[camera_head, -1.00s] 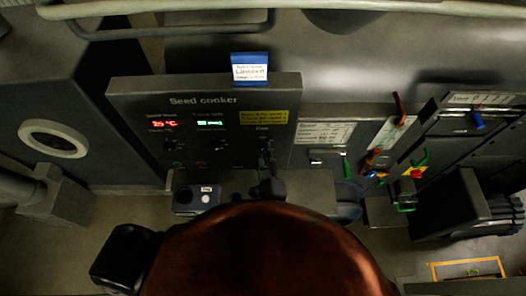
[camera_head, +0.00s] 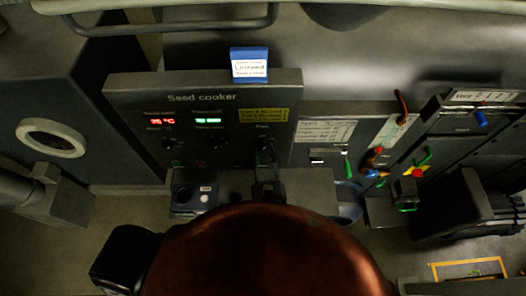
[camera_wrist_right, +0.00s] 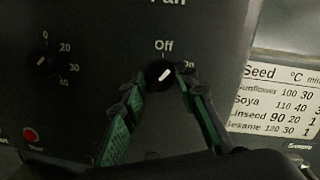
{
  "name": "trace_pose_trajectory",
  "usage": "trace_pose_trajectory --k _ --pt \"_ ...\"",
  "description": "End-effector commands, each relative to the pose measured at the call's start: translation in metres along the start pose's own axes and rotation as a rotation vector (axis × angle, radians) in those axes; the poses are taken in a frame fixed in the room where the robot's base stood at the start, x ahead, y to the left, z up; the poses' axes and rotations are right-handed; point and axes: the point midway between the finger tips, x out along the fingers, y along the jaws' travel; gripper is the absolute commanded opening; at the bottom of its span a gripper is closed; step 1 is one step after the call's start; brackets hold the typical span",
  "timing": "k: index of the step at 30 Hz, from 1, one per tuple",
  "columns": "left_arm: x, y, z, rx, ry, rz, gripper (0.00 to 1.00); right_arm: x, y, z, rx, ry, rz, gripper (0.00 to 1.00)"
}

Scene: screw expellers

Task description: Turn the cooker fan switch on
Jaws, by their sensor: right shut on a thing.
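The cooker fan switch is a small black round knob (camera_wrist_right: 160,75) under the word "Fan" on the seed cooker panel (camera_head: 215,84). In the right wrist view its white mark leans to the upper right, between "Off" above and "On" at the right. My right gripper (camera_wrist_right: 161,84) has its two green-padded fingers on either side of the knob, closed on it. In the head view my right gripper (camera_head: 266,152) is at the lower right of the panel and hides the knob there. My left gripper does not show.
The panel also has red and green displays (camera_head: 208,121) and another knob (camera_wrist_right: 43,62) left of the fan knob. A seed table label (camera_wrist_right: 285,100) is at the right. A blue-topped card (camera_head: 249,65) stands on the panel's top. Coloured levers (camera_head: 402,108) are farther right.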

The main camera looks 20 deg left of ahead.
Motion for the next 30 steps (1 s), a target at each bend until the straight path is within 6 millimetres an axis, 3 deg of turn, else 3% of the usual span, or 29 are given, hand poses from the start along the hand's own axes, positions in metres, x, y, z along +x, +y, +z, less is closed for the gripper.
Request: trace_pose_trajectory --k 15,30 --pt "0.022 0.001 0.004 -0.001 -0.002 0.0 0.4 0.0 0.001 0.001 0.36 -0.031 -0.04 0.03" --pt "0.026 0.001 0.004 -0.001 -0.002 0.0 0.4 0.0 0.0 0.002 0.437 -0.037 -0.048 0.03"
